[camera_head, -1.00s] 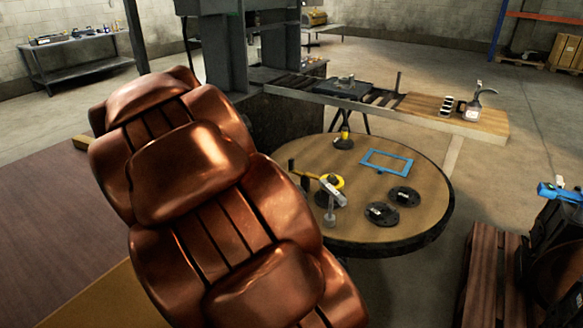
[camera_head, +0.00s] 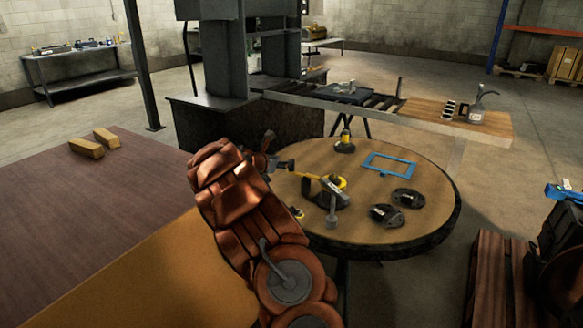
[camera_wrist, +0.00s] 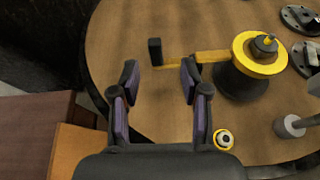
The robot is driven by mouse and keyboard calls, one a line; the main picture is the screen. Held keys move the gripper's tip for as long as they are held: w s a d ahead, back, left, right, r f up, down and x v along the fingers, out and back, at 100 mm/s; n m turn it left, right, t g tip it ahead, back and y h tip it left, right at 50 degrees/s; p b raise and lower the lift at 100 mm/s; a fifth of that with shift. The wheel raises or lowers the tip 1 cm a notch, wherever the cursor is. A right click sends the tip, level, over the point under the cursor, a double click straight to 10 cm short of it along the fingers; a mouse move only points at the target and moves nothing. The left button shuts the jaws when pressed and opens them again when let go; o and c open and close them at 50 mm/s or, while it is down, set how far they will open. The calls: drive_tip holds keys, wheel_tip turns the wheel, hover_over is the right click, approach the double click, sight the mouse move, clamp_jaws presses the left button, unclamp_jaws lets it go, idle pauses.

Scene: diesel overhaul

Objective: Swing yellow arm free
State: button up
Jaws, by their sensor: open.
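A yellow arm (camera_head: 309,177) juts out from a yellow ring hub (camera_head: 341,183) on a black base, on the round table. In the wrist view the yellow arm (camera_wrist: 212,56) runs left from the hub (camera_wrist: 262,52) to an upright black end block (camera_wrist: 155,51). My gripper (camera_wrist: 159,80) is open and empty. Its two purple-padded fingers point towards the block, which shows just beyond and between the fingertips; I cannot tell the height gap. The right fingertip appears close to the yellow arm, contact unclear.
The round table (camera_head: 430,222) also holds a grey metal post (camera_head: 332,211), a small yellow-and-black round part (camera_wrist: 223,138), black discs (camera_head: 408,198), a blue frame (camera_head: 389,163) and a yellow-and-black item (camera_head: 345,143). A brown table (camera_head: 60,220) stands at left.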

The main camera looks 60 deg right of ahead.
sight(291, 171)
drive_tip(key=shift+n, duration=0.4)
drive_tip(key=shift+w+f+p+x, duration=0.1)
drive_tip(key=shift+w+x, duration=0.05)
drive_tip(key=shift+x, duration=1.35)
drive_tip(key=shift+w+f+p+x, duration=0.1)
drive_tip(key=shift+w+f+x, duration=0.05)
drive_tip(key=shift+x, duration=1.4)
drive_tip(key=shift+w+f+p+x, duration=0.1)
drive_tip(key=shift+w+x, duration=0.05)
drive_tip(key=shift+x, duration=1.35)
drive_tip(key=shift+a, duration=0.15)
clamp_jaws()
